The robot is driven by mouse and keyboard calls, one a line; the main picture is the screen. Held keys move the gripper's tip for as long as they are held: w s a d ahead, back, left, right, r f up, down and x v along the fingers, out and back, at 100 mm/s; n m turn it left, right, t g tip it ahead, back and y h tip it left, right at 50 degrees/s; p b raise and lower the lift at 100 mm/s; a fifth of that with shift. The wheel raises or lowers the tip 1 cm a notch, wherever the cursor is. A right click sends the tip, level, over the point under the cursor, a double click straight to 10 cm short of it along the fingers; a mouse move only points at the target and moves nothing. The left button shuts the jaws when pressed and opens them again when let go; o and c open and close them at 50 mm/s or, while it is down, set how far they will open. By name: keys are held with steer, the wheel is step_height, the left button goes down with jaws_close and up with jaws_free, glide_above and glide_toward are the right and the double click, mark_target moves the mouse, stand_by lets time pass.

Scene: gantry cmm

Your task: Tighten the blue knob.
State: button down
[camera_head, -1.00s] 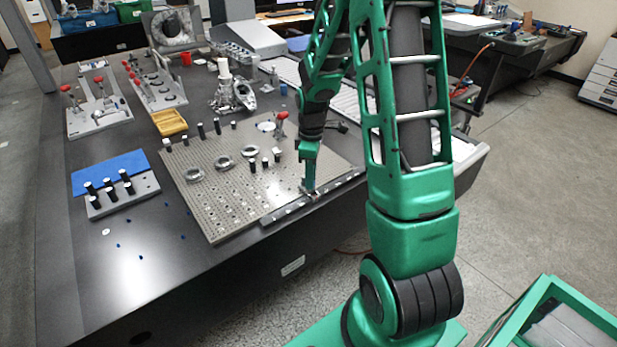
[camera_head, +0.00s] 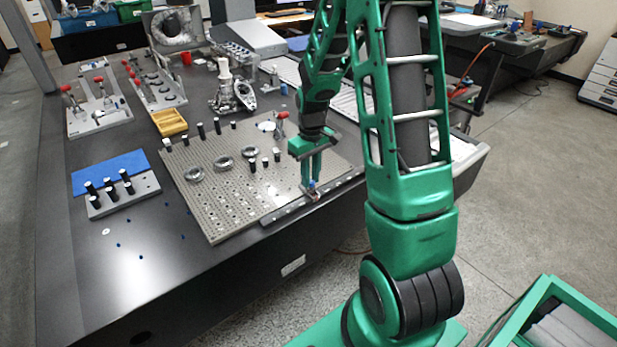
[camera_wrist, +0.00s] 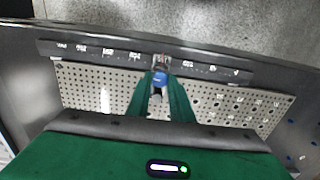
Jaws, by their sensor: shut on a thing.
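The blue knob (camera_wrist: 160,79) shows between my fingertips in the wrist view, at the dark rail along the plate's edge. In the head view the knob (camera_head: 312,184) is a small blue spot at my fingertips, partly covered by them. My gripper (camera_head: 311,188) points down at the rail and is shut on the knob. In the wrist view my gripper (camera_wrist: 161,84) has its two green fingers on either side of the knob. A small metal fitting (camera_wrist: 160,63) sits by the knob; its details are too small to tell.
The perforated plate (camera_head: 225,215) lies on the dark table and carries metal rings (camera_head: 221,163), black posts (camera_head: 266,163) and a red-handled clamp (camera_head: 280,121). The dark rail (camera_head: 290,211) runs along its near edge.

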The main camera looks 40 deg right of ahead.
mark_target(311, 182)
steer(key=shift+w+m, duration=0.1)
steer(key=shift+m, duration=0.9)
steer(key=c, duration=1.6)
jaws_free()
steer(key=shift+o, duration=0.2)
steer(key=shift+r, duration=0.1)
step_height(311, 182, up, 11)
steer(key=shift+f, duration=0.2)
